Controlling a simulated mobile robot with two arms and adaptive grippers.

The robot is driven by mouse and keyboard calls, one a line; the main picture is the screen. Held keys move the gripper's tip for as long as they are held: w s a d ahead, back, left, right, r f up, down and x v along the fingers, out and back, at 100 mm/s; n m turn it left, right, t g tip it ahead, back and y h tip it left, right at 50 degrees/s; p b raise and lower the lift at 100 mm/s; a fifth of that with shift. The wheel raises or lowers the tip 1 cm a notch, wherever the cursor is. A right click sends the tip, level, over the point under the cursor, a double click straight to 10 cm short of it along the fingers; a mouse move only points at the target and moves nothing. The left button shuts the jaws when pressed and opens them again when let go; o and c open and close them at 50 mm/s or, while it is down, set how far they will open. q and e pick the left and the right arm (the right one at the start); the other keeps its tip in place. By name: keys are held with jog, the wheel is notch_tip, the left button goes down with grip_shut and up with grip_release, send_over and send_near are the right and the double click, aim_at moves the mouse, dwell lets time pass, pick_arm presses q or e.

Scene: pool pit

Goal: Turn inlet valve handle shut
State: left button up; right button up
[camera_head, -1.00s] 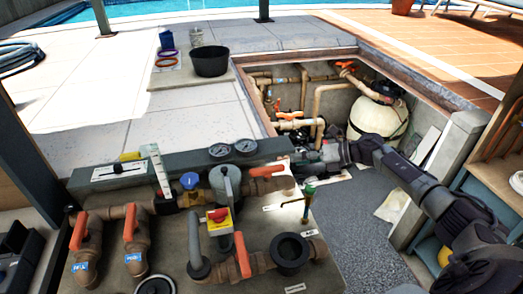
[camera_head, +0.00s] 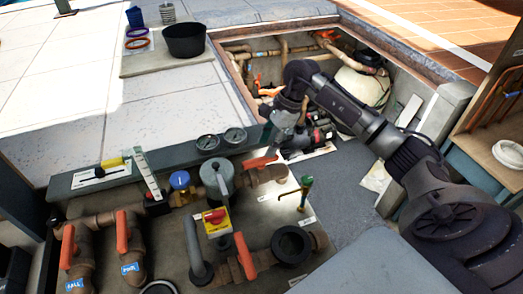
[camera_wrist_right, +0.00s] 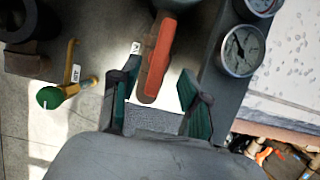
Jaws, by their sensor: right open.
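An orange lever handle (camera_head: 259,162) sits on the tan pipe valve beside the grey pump housing (camera_head: 218,180). It also shows in the right wrist view (camera_wrist_right: 159,58). My right gripper (camera_head: 271,148) points down at this handle from above. In the wrist view my right gripper (camera_wrist_right: 158,88) is open, with one green-padded finger on each side of the handle's near end. Contact is not visible. Other orange handles stand at the left (camera_head: 68,247), (camera_head: 122,231) and the front (camera_head: 244,256). I cannot tell from labels which is the inlet. My left gripper is out of view.
Two round gauges (camera_head: 234,135) stand close to my right gripper; one shows large in the wrist view (camera_wrist_right: 240,51). A green-topped brass tap (camera_head: 306,186) rises to the right. A black round fitting (camera_head: 291,245) lies in front. The open pit holds pipes and a pale tank (camera_head: 360,86).

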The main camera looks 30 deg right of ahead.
aim_at(261, 159)
jog(key=p+x, duration=0.1)
jog(key=x, duration=0.3)
jog(key=shift+a, duration=0.1)
jog(key=shift+a+f, duration=0.1)
jog(key=shift+f, duration=0.15)
jog(key=shift+w+f, duration=0.1)
jog(key=shift+f, duration=0.15)
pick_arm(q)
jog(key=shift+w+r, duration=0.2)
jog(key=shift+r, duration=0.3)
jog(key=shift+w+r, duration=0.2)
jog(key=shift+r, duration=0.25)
pick_arm(e)
grip_shut()
